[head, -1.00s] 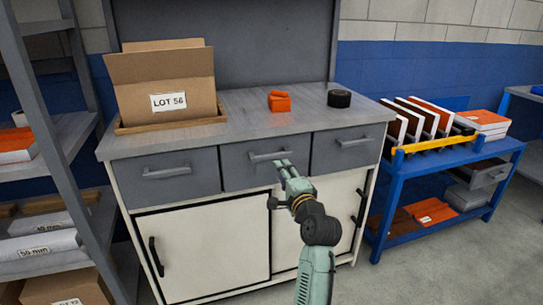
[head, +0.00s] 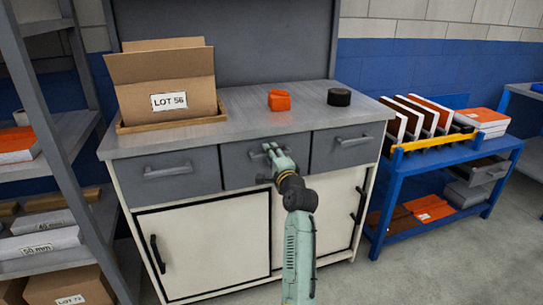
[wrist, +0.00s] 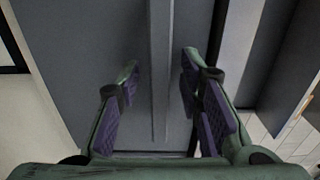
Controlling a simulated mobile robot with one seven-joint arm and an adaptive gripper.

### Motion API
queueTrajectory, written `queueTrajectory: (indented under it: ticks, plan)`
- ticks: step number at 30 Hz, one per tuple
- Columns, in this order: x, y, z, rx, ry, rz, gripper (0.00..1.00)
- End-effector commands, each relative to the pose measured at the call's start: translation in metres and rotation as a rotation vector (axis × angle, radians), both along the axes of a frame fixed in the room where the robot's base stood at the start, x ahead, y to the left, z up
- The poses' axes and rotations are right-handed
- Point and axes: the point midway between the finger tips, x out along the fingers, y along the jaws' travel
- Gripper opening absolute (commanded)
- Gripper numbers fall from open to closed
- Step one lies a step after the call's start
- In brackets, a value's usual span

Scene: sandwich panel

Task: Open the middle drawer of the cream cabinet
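The cream cabinet (head: 205,245) has a row of grey drawers under its top. The middle drawer (head: 237,176) looks shut, its front in line with its neighbours. Its bar handle (head: 254,155) is partly hidden by my gripper (head: 270,150). In the wrist view my gripper (wrist: 160,105) is open, with purple pads apart on either side of a long grey bar (wrist: 161,65), which looks like the handle. I see no clear contact between pads and bar. The grey drawer front (wrist: 135,40) lies behind it.
The left drawer (head: 168,178) and right drawer (head: 340,150) flank the middle one. On the top stand a cardboard box (head: 165,85), an orange object (head: 279,101) and a black round object (head: 339,97). A blue cart (head: 385,190) stands right; a grey shelf (head: 60,110) stands left.

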Motion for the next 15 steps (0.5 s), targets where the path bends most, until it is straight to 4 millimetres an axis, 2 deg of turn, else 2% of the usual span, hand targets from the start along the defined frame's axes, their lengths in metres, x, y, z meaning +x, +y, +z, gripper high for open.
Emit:
queueTrajectory:
  ticks: [2,15]
  plan:
    - [-0.0002,-0.0001,0.0,0.0,0.0,0.0,0.31]
    - [-0.0003,-0.0003,0.0,0.0,0.0,0.0,0.02]
